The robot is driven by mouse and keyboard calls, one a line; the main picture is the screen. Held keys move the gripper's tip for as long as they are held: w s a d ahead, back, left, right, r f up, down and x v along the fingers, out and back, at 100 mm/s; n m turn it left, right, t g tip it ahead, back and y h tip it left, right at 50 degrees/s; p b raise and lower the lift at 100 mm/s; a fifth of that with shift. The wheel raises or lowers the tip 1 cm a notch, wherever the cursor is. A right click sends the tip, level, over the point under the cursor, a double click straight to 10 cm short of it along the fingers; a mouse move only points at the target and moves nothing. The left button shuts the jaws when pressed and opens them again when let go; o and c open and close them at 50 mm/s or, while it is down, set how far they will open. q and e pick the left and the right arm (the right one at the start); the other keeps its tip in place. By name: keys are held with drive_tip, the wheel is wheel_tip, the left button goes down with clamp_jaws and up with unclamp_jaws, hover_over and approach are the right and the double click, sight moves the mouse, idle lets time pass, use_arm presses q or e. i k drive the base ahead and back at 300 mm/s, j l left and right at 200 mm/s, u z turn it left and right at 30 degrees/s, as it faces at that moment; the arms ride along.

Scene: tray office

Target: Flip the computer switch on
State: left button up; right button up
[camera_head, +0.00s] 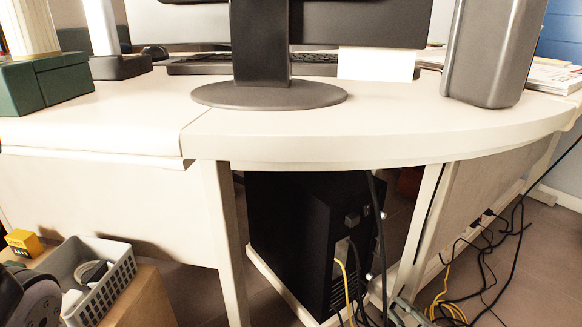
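The black computer tower (285,235) stands under the desk, between the desk legs. Its narrow panel with sockets and vents faces right and towards me. A small grey fitting (352,218) sits high on this panel; I cannot tell whether it is the switch or which way it is set. A yellow cable and black cables run down from the panel.
The cream desk top (390,130) overhangs the tower, with a monitor stand (268,97) on it. Desk legs (225,240) flank the tower. Loose cables (485,245) hang at the right. A grey basket (115,275) on a cardboard box stands at lower left.

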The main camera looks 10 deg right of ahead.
sight(366, 209)
drive_tip(key=k+l, duration=0.15)
drive_tip(key=k, duration=0.85)
